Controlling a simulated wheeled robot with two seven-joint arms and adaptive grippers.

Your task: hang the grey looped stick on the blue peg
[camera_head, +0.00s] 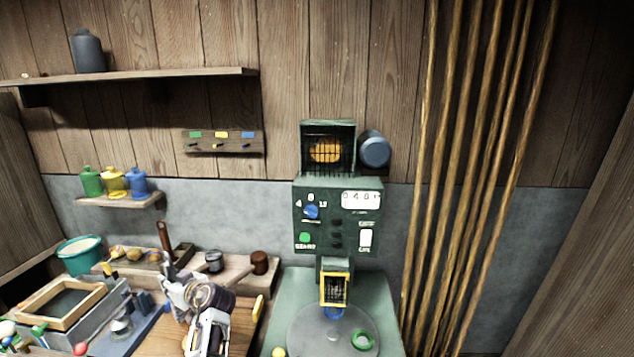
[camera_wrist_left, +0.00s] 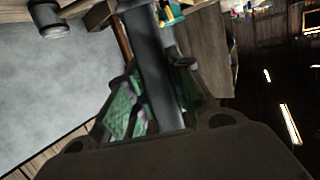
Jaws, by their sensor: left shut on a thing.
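The peg rack (camera_head: 223,141) is on the plank wall, with green, yellow and blue labels over short dark pegs. The blue label (camera_head: 248,135) marks the right-hand peg (camera_head: 247,146), which looks bare. My left gripper (camera_head: 178,285) is low over the workbench, below and left of the rack. In the left wrist view its green-padded fingers (camera_wrist_left: 150,108) are shut on a grey stick (camera_wrist_left: 150,65), which runs between them and out past the tips. The stick's loop cannot be made out. In the head view the stick is not clearly distinguishable from the gripper. My right gripper is not in view.
A green machine (camera_head: 338,215) stands right of the rack. A small shelf (camera_head: 120,201) with green, yellow and blue jars is to the left, under a long upper shelf (camera_head: 130,75). A tool block (camera_head: 235,275) and wooden frame (camera_head: 60,303) crowd the bench. The wall below the rack is clear.

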